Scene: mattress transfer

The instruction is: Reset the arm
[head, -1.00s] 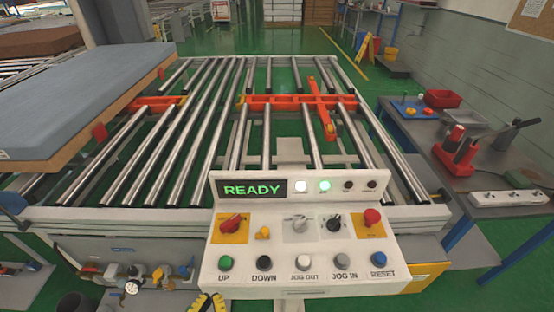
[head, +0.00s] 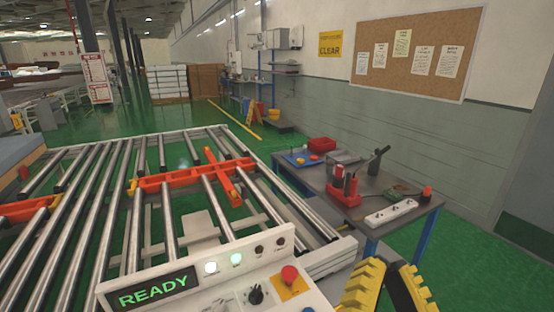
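The control panel (head: 222,275) fills the bottom middle of the head view, its display (head: 152,289) reading READY in green. A white lamp (head: 210,267) and a green lamp (head: 236,258) are lit; two others are dark. A red mushroom button (head: 289,275) sits on a yellow plate. A black selector knob (head: 255,295) is left of it. The lower button row is mostly out of frame. The orange transfer arm (head: 223,178) lies across the rollers. My gripper (head: 388,267), yellow and black, is right of the panel, fingers apart, with nothing between them.
The roller conveyor (head: 270,212) spans the left and middle. Green floor (head: 400,245) shows between bench and gripper.

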